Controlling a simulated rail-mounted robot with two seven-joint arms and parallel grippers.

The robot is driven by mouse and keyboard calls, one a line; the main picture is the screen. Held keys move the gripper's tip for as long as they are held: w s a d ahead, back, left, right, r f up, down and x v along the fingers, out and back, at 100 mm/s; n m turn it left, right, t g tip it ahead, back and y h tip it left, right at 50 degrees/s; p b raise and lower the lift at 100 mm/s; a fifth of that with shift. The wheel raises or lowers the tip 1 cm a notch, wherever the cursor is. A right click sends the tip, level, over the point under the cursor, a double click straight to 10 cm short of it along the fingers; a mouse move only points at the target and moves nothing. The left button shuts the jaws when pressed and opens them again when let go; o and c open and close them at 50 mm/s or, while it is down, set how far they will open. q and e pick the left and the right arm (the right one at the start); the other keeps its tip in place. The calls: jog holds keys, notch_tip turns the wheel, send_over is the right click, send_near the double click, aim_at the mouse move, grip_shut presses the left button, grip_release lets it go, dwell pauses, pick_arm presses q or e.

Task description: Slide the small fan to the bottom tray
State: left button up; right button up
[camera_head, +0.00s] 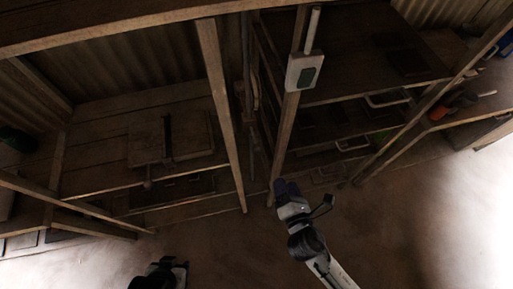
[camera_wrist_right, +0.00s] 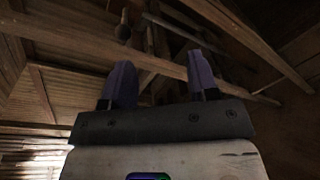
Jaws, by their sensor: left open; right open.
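I cannot make out the small fan in either view. A dark rack at the right of the head view holds trays with pale rims; a lower pale-rimmed tray (camera_head: 352,144) shows there, but I cannot tell which is the bottom tray. My right gripper (camera_head: 284,187) is in front of the gap between the two wooden shelf units, apart from the trays. In the right wrist view its two purple fingers (camera_wrist_right: 159,78) are spread with nothing between them. My left gripper (camera_head: 181,264) is at the bottom edge, dark and partly cut off, over the floor, open.
A wooden bench with a board and a dark lever press (camera_head: 168,137) stands at the left. Slanted posts (camera_head: 222,115) frame the shelves. A side shelf with an orange-red tool (camera_head: 452,106) is at right. The front floor is clear.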

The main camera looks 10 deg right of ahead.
aim_at(257, 147)
jog(key=w+a+n+y, duration=0.1)
jog(key=w+a+n, duration=0.1)
jog(key=w+n, duration=0.1)
jog(key=w+a+r+n+y, duration=0.1)
jog(key=w+a+n, duration=0.1)
jog(key=w, duration=0.3)
jog(key=w+a+r+n+y, duration=0.1)
jog(key=w+a+n, duration=0.2)
jog(key=w+n, duration=0.1)
jog(key=shift+w+a+r+n+t+y, duration=0.1)
jog(key=shift+w+n+t+y, duration=0.2)
jog(key=shift+n+t, duration=0.1)
jog(key=shift+c, duration=0.4)
grip_shut()
